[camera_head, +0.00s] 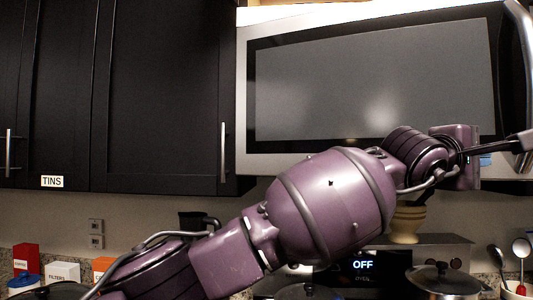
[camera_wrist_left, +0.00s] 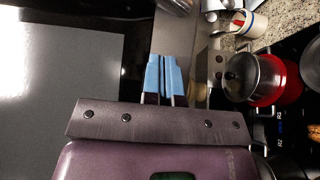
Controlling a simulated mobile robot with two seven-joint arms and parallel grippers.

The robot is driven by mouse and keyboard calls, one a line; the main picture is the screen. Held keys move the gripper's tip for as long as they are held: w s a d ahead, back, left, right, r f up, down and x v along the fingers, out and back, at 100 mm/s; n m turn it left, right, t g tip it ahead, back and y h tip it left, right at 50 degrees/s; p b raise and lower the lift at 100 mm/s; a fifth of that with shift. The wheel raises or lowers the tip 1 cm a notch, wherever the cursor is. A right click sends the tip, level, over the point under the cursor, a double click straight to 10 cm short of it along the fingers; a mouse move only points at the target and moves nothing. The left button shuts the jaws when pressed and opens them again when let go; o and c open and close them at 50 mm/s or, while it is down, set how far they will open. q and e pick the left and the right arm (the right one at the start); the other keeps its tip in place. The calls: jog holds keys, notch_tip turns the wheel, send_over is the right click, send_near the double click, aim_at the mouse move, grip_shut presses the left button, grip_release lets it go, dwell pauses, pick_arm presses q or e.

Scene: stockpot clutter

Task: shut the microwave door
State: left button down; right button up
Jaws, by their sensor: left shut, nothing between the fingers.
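The microwave (camera_head: 243,100) hangs at upper right in the head view. Its door (camera_head: 370,80) has a grey window and a curved metal handle (camera_head: 518,50) at the right. The door's face looks larger toward the right, but I cannot tell how far it stands ajar. My left gripper (camera_head: 486,160) is at the door's lower right, its blue fingertips partly hidden by my wrist. In the left wrist view, the fingers (camera_wrist_left: 163,76) are together and empty, beside the door (camera_wrist_left: 60,70). I cannot tell whether they touch it. My right gripper is not in view.
Dark cabinets (camera_head: 165,90) fill the left. Below are a lidded pot (camera_head: 447,280), the stove display (camera_head: 363,265) and small boxes (camera_head: 62,272). The left wrist view shows a red pot (camera_wrist_left: 265,95) and a utensil crock (camera_wrist_left: 257,27). A dark bar (camera_head: 497,147) crosses by my gripper.

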pick_arm(q)
jog(key=shift+w+d+n+t+y, duration=0.25)
jog(key=shift+w+d, duration=0.2)
jog(key=shift+w, duration=0.35)
jog(key=shift+w+d+n+t+y, duration=0.15)
jog(key=shift+w+d+t, duration=0.25)
jog(key=shift+w, duration=0.5)
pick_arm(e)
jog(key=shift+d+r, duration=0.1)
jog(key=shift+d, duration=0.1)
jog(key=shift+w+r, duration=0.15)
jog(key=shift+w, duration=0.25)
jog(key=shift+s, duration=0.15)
